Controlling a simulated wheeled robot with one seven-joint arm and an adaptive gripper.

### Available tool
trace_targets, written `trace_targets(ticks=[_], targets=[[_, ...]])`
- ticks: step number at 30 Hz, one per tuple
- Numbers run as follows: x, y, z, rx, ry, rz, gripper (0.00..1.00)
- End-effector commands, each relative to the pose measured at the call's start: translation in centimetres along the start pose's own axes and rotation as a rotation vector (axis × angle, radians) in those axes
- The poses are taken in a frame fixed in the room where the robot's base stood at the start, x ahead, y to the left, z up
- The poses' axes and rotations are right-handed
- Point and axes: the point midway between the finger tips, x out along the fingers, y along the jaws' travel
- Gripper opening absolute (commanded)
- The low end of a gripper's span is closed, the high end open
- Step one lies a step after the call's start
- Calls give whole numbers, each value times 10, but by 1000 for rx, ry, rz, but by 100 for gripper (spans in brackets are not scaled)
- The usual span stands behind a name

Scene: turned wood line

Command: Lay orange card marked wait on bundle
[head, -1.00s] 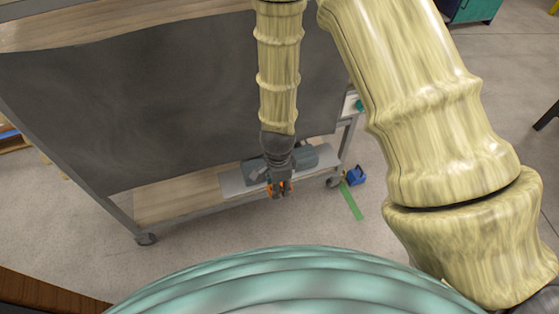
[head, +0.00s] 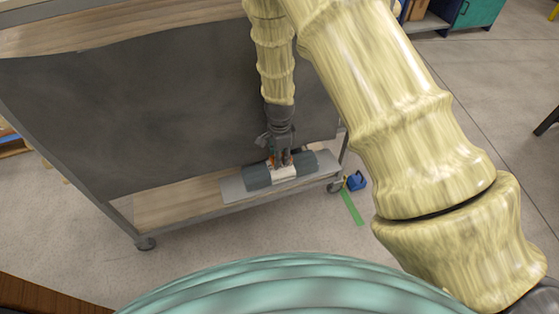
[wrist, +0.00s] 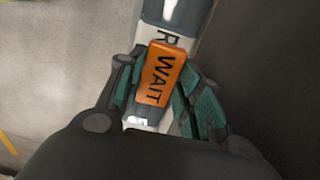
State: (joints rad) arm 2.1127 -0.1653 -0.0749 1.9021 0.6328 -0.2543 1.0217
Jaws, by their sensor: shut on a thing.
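My gripper (head: 281,160) is shut on the orange card (wrist: 160,75), which reads WAIT in black. In the wrist view the card sits between the dark green finger pads, slightly tilted. The bundle (head: 257,178) is a grey roll with a white band around its middle, lying on the cart's lower shelf. In the head view my gripper is right over the white band. In the wrist view part of the bundle (wrist: 175,14) shows behind the card. I cannot tell whether the card touches it. In the head view my fingers hide most of the card.
The bundle lies on a light grey sheet (head: 234,191) on the wooden lower shelf (head: 175,206). A blue object (head: 356,181) and green floor tape (head: 352,208) lie right of the cart. The shelf's left part is clear.

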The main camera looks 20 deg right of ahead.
Motion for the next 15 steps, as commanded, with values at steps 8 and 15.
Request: trace_targets(ticks=[8, 15], targets=[[31, 1, 0, 1, -1, 2, 21], [31, 1, 0, 1, 0, 0, 21]])
